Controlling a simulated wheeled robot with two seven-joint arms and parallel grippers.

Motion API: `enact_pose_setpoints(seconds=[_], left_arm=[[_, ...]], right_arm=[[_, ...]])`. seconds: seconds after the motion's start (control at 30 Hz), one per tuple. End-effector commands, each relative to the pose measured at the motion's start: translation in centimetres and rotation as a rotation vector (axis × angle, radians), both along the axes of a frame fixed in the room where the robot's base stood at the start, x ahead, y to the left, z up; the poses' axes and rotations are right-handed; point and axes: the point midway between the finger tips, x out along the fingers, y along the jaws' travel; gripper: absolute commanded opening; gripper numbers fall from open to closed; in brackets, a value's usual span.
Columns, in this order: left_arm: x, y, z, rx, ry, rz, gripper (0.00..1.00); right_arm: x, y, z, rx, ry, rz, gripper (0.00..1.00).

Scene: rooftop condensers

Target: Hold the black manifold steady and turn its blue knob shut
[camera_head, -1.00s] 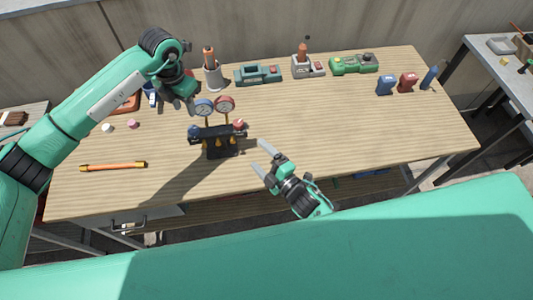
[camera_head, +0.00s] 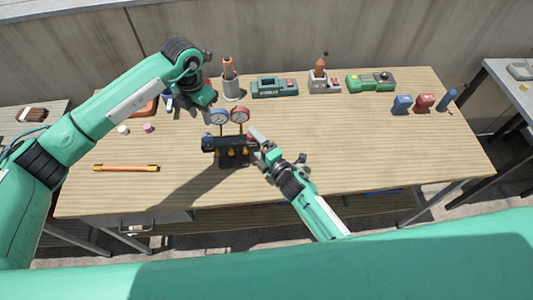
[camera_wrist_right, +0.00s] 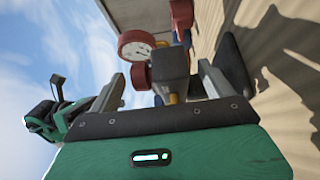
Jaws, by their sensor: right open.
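The black manifold (camera_head: 230,146) stands upright on the wooden table. Its blue knob (camera_head: 208,143) is at the left end, and a red knob (camera_wrist_right: 141,75) at the other end shows in the right wrist view. A blue-rimmed gauge (camera_head: 218,117) and a red-rimmed gauge (camera_head: 240,115) rise above it. My right gripper (camera_head: 258,142) is at the manifold's right end. In the right wrist view its open fingers stand either side of the manifold's dark end (camera_wrist_right: 173,65). My left gripper (camera_head: 206,104) is above and behind the blue-knob side; its fingers are too hidden to judge.
A cup with an orange-handled tool (camera_head: 231,88) stands behind the gauges. An orange bar (camera_head: 126,168) lies at left. The table's right middle is clear.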

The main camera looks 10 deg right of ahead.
Motion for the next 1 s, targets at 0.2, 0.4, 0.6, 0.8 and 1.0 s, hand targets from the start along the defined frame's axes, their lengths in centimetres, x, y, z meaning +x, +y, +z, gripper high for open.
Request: enact_pose_setpoints(seconds=[0.2, 0.4, 0.6, 0.8, 1.0], left_arm=[[0.0, 0.0, 0.0, 0.000, 0.000, 0.000, 0.36], [0.0, 0.0, 0.0, 0.000, 0.000, 0.000, 0.36], [0.0, 0.0, 0.0, 0.000, 0.000, 0.000, 0.36], [0.0, 0.0, 0.0, 0.000, 0.000, 0.000, 0.36], [0.0, 0.0, 0.0, 0.000, 0.000, 0.000, 0.36]], right_arm=[[2.0, 1.2, 0.0, 0.001, 0.001, 0.000, 0.84], [2.4, 1.4, 0.0, 0.000, 0.000, 0.000, 0.84], [2.4, 1.4, 0.0, 0.000, 0.000, 0.000, 0.78], [2.3, 1.4, 0.0, 0.000, 0.001, 0.000, 0.38], [2.3, 1.4, 0.0, 0.000, 0.001, 0.000, 0.00]])
